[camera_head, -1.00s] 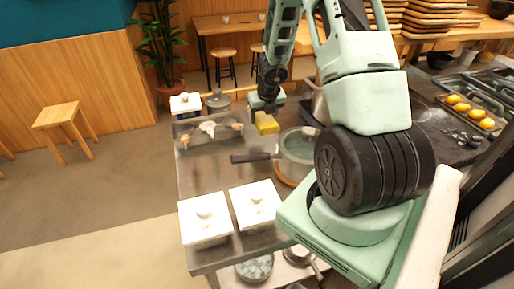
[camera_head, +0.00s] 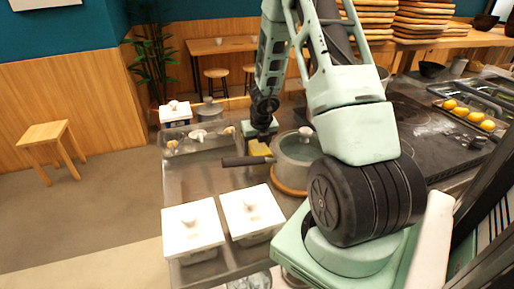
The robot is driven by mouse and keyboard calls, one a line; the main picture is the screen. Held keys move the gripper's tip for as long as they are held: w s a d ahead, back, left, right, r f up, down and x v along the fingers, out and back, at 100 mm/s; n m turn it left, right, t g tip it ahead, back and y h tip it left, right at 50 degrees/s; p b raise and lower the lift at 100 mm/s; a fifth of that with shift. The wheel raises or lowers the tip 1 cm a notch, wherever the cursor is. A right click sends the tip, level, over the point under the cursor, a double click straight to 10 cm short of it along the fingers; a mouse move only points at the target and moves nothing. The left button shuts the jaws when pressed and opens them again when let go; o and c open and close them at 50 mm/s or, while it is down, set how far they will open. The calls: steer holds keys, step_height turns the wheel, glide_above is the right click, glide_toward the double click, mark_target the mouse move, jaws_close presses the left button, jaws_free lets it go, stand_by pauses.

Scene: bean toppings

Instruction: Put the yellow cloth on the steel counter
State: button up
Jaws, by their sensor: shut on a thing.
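The yellow cloth (camera_head: 259,147) hangs below my gripper (camera_head: 260,139), which is shut on it. The cloth is small in view and partly hidden by the gripper above it and the pan handle in front. The steel counter (camera_head: 190,178) lies below and around it, with bare metal to the left of the cloth. I cannot tell whether the cloth touches the counter.
Two white lidded containers (camera_head: 193,228) (camera_head: 251,212) stand at the front. A clear topping tray (camera_head: 200,140) lies behind left.

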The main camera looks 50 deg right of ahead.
steer(key=shift+f, duration=0.2)
steer(key=o, duration=1.1)
steer(key=shift+r, duration=0.1)
steer(key=shift+r, duration=0.15)
steer(key=shift+r+p, duration=0.35)
steer(key=p+v, duration=0.7)
steer(key=v, duration=0.4)
steer(key=shift+s+a+r+p, duration=0.1)
steer(key=shift+s+r+p, duration=0.1)
steer(key=shift+p, duration=0.15)
